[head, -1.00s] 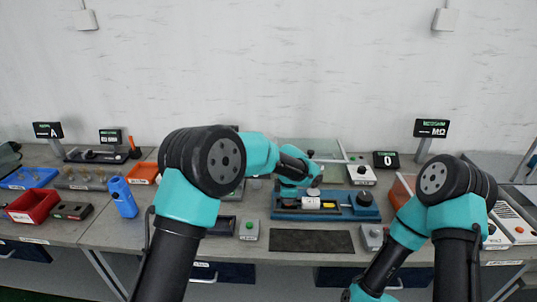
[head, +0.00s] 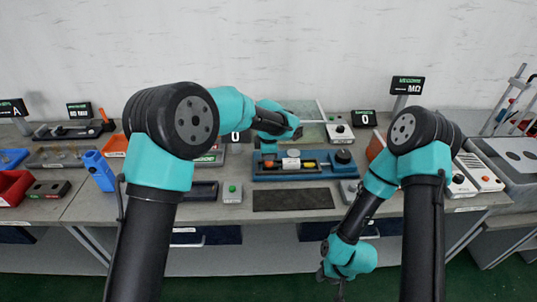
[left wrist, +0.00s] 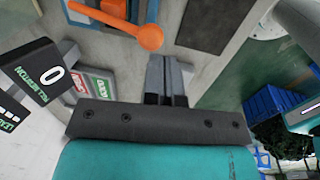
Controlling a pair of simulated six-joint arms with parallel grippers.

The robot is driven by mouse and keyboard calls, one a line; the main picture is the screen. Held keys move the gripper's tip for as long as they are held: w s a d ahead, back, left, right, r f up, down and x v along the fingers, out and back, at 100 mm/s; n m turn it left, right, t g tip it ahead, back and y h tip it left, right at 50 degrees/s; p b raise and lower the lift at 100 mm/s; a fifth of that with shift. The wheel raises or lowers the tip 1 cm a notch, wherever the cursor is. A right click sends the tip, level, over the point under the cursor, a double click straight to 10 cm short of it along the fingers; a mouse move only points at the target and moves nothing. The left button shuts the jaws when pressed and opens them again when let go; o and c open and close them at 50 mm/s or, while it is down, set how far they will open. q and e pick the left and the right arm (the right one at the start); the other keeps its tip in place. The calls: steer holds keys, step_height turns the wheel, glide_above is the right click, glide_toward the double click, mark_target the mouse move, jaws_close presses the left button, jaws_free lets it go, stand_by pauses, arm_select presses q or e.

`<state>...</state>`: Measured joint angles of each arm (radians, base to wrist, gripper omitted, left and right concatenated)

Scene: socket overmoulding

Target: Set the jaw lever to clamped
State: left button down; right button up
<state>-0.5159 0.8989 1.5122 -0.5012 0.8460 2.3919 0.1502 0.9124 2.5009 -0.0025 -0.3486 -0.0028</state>
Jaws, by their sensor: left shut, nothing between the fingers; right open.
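An orange lever with a round ball end (left wrist: 150,38) crosses the top of the left wrist view; I take it as the jaw lever. I cannot pick it out surely in the head view. My left gripper (left wrist: 166,68) is shut and empty; its fingertips are close to the ball, and contact cannot be told. In the head view my left gripper (head: 298,134) is above the back of the blue fixture (head: 262,172), its fingertips hard to make out. My right gripper (head: 331,274) is open and empty, low in front of the bench.
A dark mat (head: 293,199) lies in front, clear. A green-button box (head: 232,191) stands left of it. A display reading 0 (left wrist: 48,75) is at left in the wrist view.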

arm_select(q)
steer(key=s+r, duration=0.6)
steer(key=s, duration=0.2)
steer(key=shift+s+a+r, duration=0.15)
steer(key=shift+s+r, duration=0.1)
steer(key=shift+s, duration=0.1)
